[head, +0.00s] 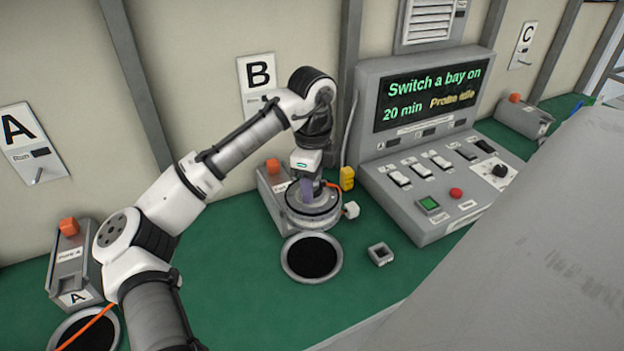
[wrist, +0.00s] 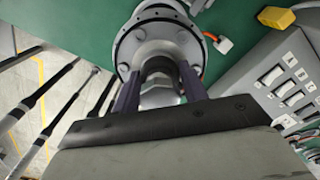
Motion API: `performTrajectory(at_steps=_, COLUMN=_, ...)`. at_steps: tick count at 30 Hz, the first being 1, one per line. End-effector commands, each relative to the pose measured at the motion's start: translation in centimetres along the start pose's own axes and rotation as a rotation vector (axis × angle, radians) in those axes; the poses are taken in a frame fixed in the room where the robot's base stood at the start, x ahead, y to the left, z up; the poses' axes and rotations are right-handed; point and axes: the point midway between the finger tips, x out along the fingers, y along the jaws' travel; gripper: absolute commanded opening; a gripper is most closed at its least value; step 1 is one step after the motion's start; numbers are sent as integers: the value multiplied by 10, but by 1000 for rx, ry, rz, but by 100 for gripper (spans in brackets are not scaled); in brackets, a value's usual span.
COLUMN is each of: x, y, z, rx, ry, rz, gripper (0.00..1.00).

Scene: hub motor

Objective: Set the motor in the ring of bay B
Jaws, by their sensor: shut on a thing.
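The motor (head: 322,215) is a round grey disc with a flange and bolts. It also fills the top middle of the wrist view (wrist: 128,50), where my gripper (wrist: 160,88) has its two purple fingers closed on the motor's central shaft. In the head view my gripper (head: 308,190) points down onto the motor. The ring of bay B (head: 288,268), a grey rim around a black pad, lies on the green bench just in front of the motor in the picture. I cannot tell whether the motor hangs above the bench or touches it. An orange lead with a white plug (head: 351,210) hangs from the motor's right side.
A grey box with an orange knob (head: 272,166) stands behind the motor, below the B sign (head: 258,75). A yellow connector (head: 347,178) and the control console (head: 425,205) are close on the right. A small square socket (head: 380,254) lies right of the ring.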

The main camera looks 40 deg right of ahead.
Motion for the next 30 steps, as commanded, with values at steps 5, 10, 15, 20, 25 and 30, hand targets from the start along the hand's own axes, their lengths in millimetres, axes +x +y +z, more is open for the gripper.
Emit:
performTrajectory(at_steps=5, x=23, y=0, z=0, rx=0, ry=2, rz=-2, gripper=0)
performTrajectory(at_steps=10, x=44, y=0, z=0, rx=0, ry=1, rz=-3, gripper=0)
performTrajectory(at_steps=15, x=65, y=0, z=0, rx=0, ry=1, rz=-3, gripper=0)
performTrajectory(at_steps=20, x=84, y=0, z=0, rx=0, ry=0, rz=-3, gripper=0)
performTrajectory(at_steps=25, x=104, y=0, z=0, rx=0, ry=-1, rz=-3, gripper=0)
performTrajectory(at_steps=30, x=120, y=0, z=0, rx=-1, ry=0, rz=-3, gripper=0)
